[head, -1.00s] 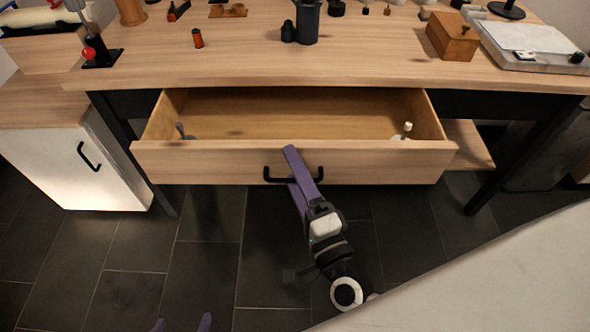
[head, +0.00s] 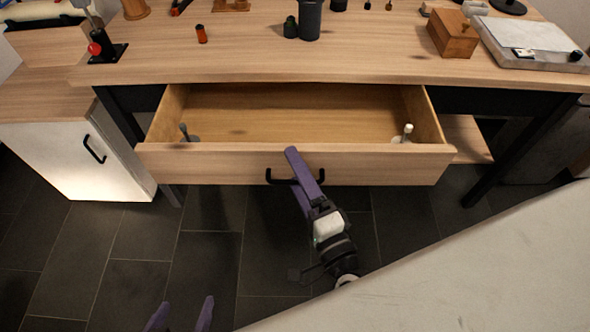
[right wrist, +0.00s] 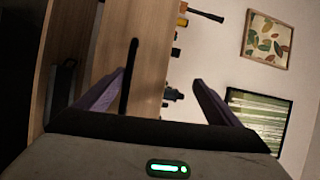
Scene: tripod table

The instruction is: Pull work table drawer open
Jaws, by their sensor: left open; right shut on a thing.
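The wooden drawer (head: 228,165) of the work table (head: 375,72) is pulled well out, showing its inside. Its black bar handle (head: 276,179) is at the middle of the front; the bar also shows in the right wrist view (right wrist: 129,78). My right gripper (head: 298,168) is shut on the handle, with one purple finger above the bar and one below. In the right wrist view the fingers stand on either side of the bar, which is close to the left one. My left gripper (head: 181,309) is open and empty, low over the floor, only its fingertips showing.
Two small items, one grey (head: 184,131) and one white (head: 407,130), stand in the drawer's corners. A white cabinet (head: 85,165) stands at left. A pale slab-like surface (head: 470,275) fills the lower right. Dark tiled floor lies in front.

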